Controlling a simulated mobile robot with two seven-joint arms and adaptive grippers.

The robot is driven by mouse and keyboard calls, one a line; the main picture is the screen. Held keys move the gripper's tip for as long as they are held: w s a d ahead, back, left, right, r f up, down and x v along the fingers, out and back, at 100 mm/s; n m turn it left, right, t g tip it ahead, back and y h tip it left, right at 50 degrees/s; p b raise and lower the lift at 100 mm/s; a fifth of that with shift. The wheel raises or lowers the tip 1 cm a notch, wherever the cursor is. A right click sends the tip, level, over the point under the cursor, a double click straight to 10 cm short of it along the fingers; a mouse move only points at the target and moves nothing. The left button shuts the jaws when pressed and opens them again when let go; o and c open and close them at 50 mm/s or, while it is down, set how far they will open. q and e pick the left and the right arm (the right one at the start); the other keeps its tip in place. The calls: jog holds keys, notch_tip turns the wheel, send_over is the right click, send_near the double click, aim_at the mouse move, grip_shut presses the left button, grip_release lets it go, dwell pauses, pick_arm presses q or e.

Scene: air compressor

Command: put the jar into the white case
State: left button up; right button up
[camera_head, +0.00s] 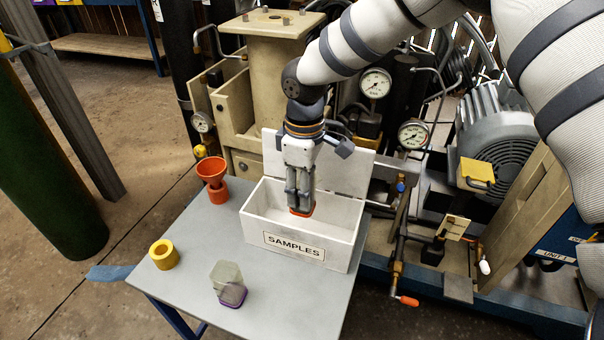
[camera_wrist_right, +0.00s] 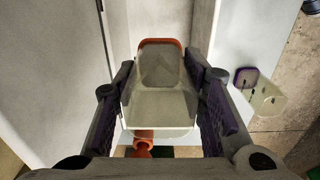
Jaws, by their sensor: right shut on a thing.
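The white case (camera_head: 334,255), labelled SAMPLES, stands on the grey table with its lid (camera_head: 345,165) raised at the back. My right gripper (camera_head: 299,192) points down at the case's opening and is shut on a clear jar (camera_wrist_right: 160,95) with an orange end (camera_wrist_right: 160,45). The jar's orange end (camera_head: 302,211) faces down, away from the gripper; the fingers mostly hide its body in the head view. I cannot tell whether it is below the rim. A second clear jar (camera_head: 225,273) with a purple lid (camera_head: 233,295) is on the table. My left gripper is not in view.
An orange funnel-shaped piece (camera_head: 212,172) and a yellow ring (camera_head: 164,254) stand on the table (camera_head: 195,225), left of the case. The compressor with gauges (camera_head: 375,83) and pipes stands close behind and right of the case. The table's front left is mostly clear.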

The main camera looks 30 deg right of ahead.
aim_at(304, 216)
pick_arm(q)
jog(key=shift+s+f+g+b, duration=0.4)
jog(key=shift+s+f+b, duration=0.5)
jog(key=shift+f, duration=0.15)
pick_arm(e)
jog(key=shift+f, duration=4.25)
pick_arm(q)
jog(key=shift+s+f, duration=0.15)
pick_arm(e)
jog(key=shift+f, duration=0.55)
jog(key=o, duration=1.4)
jog(key=shift+c, duration=0.2)
jog(key=shift+r+p, duration=0.9)
jog(key=shift+r, duration=1.75)
jog(key=shift+r+p, duration=0.75)
jog(key=shift+r, duration=1.85)
pick_arm(q)
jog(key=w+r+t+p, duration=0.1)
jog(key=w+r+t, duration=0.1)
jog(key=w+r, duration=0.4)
jog(key=shift+p, duration=0.3)
pick_arm(e)
notch_tip(304, 216, up, 8)
